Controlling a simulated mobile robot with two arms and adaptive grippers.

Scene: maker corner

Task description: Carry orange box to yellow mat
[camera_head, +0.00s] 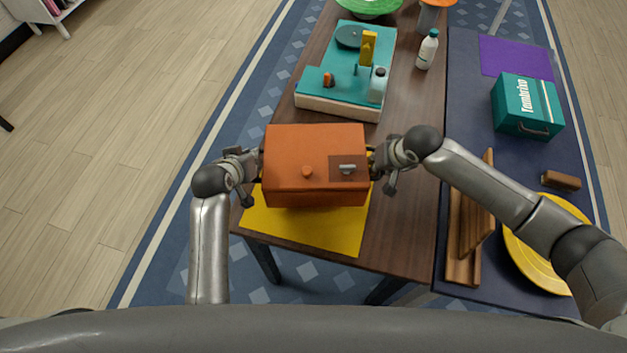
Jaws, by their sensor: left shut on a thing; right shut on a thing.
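The orange box (315,160) is in the middle of the head view, over the yellow mat (335,232). The mat lies at the near end of the brown table and shows in front of the box and at its sides. My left gripper (256,164) is shut on the box's left side. My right gripper (376,162) is shut on its right side. The box looks level. I cannot tell whether its underside touches the mat or is held just above it. The box hides the far part of the mat.
A teal-topped board (345,75) with small items stands behind the box on the brown table (408,115). A white bottle (428,50) stands further right. On the dark table at right are a teal box (526,105), a wooden rack (470,235) and a yellow plate (535,258).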

